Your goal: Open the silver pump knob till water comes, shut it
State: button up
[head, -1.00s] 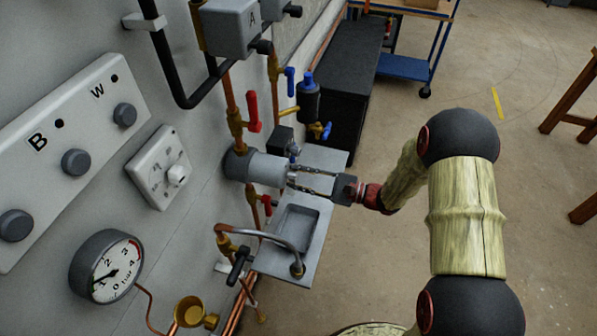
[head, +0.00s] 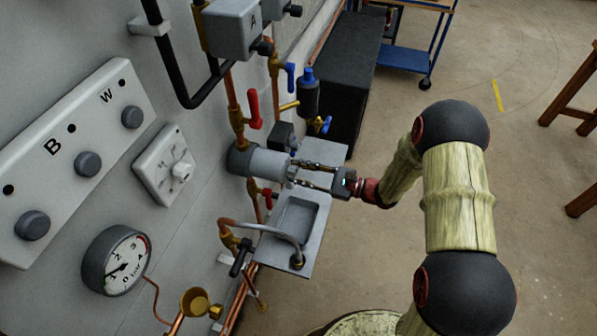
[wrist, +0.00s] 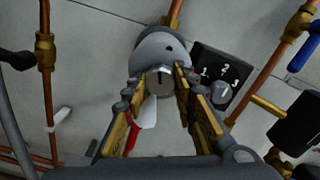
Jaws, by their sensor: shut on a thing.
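The silver pump knob (wrist: 160,80) is a small round silver end with a dark mark near its top, on the front of the grey pump body (head: 258,162). My gripper (wrist: 163,84) has one finger on each side of the knob and is shut on it. In the head view the fingers (head: 294,172) reach the pump's front end from the right, and the knob is mostly hidden between them. A curved grey pipe (head: 262,228) arches over the tray (head: 317,228) below. I see no water.
A red-handled valve (head: 253,110) is just above the pump. A black three-position selector (wrist: 222,92) sits right of the knob in the wrist view. A round gauge (head: 117,260) and grey knobs are on the wall panel at left. The floor at right is mostly clear.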

jog(key=o, duration=1.2)
jog(key=shift+d, duration=0.15)
jog(key=v, duration=1.1)
jog(key=shift+s+d, duration=0.1)
jog(key=shift+d, duration=0.25)
